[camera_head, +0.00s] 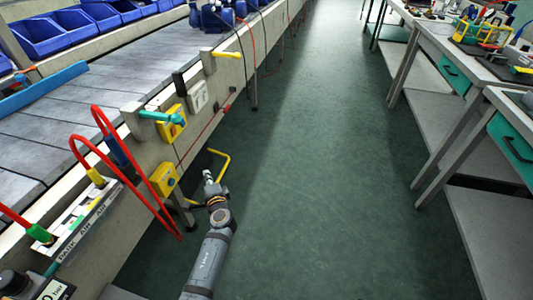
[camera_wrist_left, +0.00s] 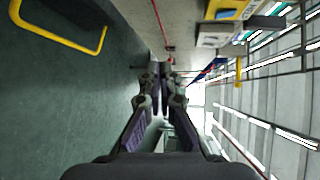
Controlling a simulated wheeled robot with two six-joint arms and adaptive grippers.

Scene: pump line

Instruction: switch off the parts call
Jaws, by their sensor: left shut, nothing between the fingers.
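I cannot tell which control is the parts call. On the conveyor's side, a yellow box with a blue button (camera_head: 165,179) sits low. Above it is a yellow box with a teal handle (camera_head: 173,122), and beyond that a grey switch box (camera_head: 198,96). A yellow box (camera_wrist_left: 228,8) and a grey box (camera_wrist_left: 215,36) show at the top of the left wrist view. My left gripper (camera_head: 208,176) is just right of the blue-button box, apart from it in the picture. Its fingers (camera_wrist_left: 161,75) are shut and empty. My right gripper is out of view.
A bent yellow bar (camera_head: 226,164) stands by the left gripper. A red cord (camera_head: 207,130) runs along the conveyor side. Red hoses (camera_head: 155,192) loop at the left. Workbenches (camera_head: 430,35) line the right. The green floor aisle (camera_head: 320,150) is clear.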

